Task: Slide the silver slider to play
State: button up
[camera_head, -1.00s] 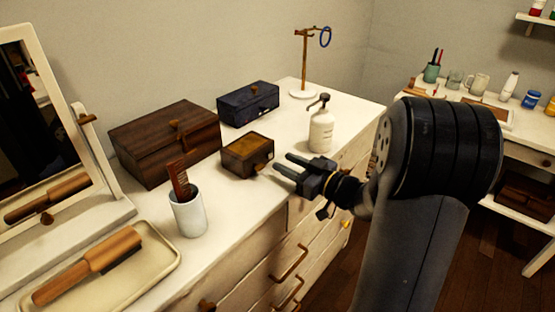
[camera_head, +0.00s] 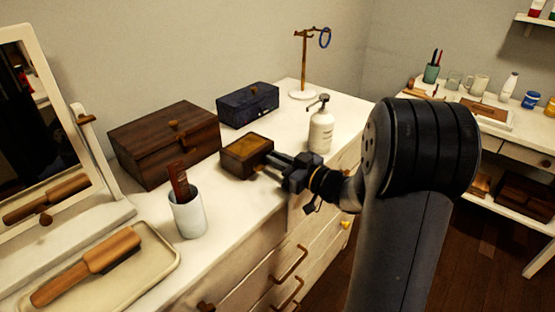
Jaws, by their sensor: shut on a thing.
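A small brown wooden box (camera_head: 246,155) with a yellowish top panel sits on the white dresser top, between the cup and the pump bottle. My gripper (camera_head: 272,165) reaches in from the right, with its fingertips at the box's right front face. It is shut on a small part there, which I take to be the silver slider. The fingers hide that part, so its position cannot be seen. The box sits flat on the dresser.
A dark wooden chest (camera_head: 165,142), a blue box (camera_head: 248,105) and a white pump bottle (camera_head: 321,128) stand around the small box. A white cup (camera_head: 188,215) with a comb, a brush tray (camera_head: 150,275) and a mirror (camera_head: 45,110) are at left. A ring stand (camera_head: 303,65) is behind.

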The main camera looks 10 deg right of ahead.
grip_shut()
jog(key=shift+w+d+p, duration=0.4)
jog(key=shift+w+d, duration=0.15)
jog(key=shift+d, duration=0.25)
jog(key=o, duration=0.7)
grip_release()
jog(key=v, duration=1)
jog(key=shift+s+d, duration=0.2)
jog(key=shift+s, duration=0.15)
